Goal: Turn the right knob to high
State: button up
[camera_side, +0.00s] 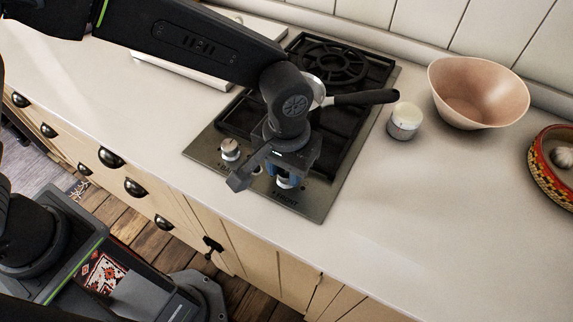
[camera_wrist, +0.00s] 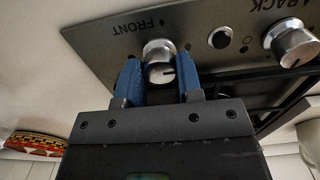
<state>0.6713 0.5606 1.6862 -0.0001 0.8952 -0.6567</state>
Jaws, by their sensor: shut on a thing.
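The right knob, silver and next to the FRONT label, sits on the steel hob panel (camera_side: 310,200) at its front right. In the side view this knob (camera_side: 287,183) is mostly hidden behind my gripper (camera_side: 284,178). In the wrist view the right knob (camera_wrist: 158,52) is between the two blue fingers of my gripper (camera_wrist: 160,72), one finger on each side. The gripper is shut on it. A dark pointer line on the knob runs toward the lower right in the wrist view. The left knob (camera_side: 230,148), marked BACK, also shows in the wrist view (camera_wrist: 291,42).
A black button (camera_wrist: 220,38) lies between the knobs. A pan with a black handle (camera_side: 365,97) rests on the hob. A small white-topped jar (camera_side: 404,122), a pink bowl (camera_side: 480,92) and a red patterned bowl (camera_side: 545,178) stand right. The front-right counter is clear.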

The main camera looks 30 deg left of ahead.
dwell(0.4)
jog(key=o, duration=0.9)
notch_tip(320, 180, up, 14)
jog(key=shift+f, duration=0.1)
dwell(0.3)
jog(key=s+a+r+t, duration=0.1)
jog(key=s+a+r, duration=0.1)
jog(key=a, duration=0.5)
jog(key=s+a+r+t, duration=0.2)
jog(key=s+a, duration=0.1)
jog(key=a, duration=0.5)
jog(key=s+a+r+t, duration=0.1)
jog(key=s+a+r, duration=0.1)
jog(key=a, duration=0.5)
jog(key=shift+t, duration=0.8)
jog(key=s+a+f, duration=0.1)
jog(key=s+a, duration=0.1)
jog(key=s+a+f, duration=0.1)
jog(key=s, duration=0.1)
jog(key=s+a+f, duration=0.1)
jog(key=a, duration=0.1)
jog(key=shift+s+a+f, duration=0.1)
jog(key=shift+s+a, duration=0.25)
jog(key=shift+s, duration=0.05)
